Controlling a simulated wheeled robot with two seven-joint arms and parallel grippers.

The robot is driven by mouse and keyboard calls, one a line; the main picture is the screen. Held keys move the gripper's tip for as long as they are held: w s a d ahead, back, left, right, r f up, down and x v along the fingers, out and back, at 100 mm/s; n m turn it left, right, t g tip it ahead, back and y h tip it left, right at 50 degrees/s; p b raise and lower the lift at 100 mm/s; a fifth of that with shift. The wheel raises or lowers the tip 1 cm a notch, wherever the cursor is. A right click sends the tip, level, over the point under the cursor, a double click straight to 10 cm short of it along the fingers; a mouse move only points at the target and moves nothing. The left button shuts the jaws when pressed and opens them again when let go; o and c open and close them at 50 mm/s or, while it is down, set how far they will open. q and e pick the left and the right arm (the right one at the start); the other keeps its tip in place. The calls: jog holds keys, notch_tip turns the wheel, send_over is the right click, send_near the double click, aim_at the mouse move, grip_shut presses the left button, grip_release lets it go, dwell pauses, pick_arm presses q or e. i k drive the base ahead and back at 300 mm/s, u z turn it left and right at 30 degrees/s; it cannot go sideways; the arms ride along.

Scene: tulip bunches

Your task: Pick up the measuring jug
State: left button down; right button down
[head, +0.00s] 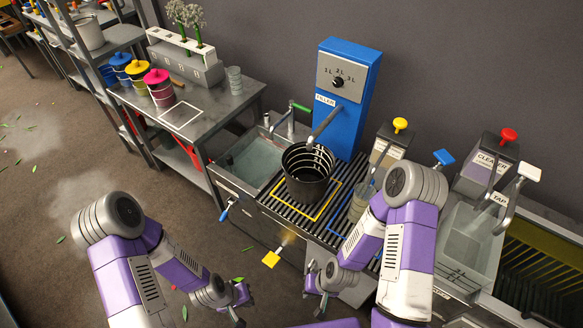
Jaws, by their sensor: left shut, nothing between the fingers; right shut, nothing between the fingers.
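A clear jug-like vessel (359,205), which seems to be the measuring jug, stands on the slatted drain rack (292,212) inside a blue outline. My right arm partly covers it, and its handle and markings are not clear. A black bucket (306,185) with pale scale marks inside stands left of it in a yellow outline, below the spout of the blue filler. My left gripper (238,300) is shut and empty, low in front of the bench. My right gripper (318,287) is shut and empty, in front of the rack and below the vessel, apart from it.
The blue filler (345,105) stands behind the rack. A water basin (250,160) lies left and a sink (465,240) right. Dispensers with yellow (400,124) and red (508,135) tops stand at the back right. A side table (225,105) holds colored pots. The floor at left is mostly clear.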

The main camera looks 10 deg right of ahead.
aim_at(363, 192)
jog(key=u, duration=0.85)
jog(key=i, duration=0.3)
jog(key=z, duration=1.75)
jog(key=i, duration=0.5)
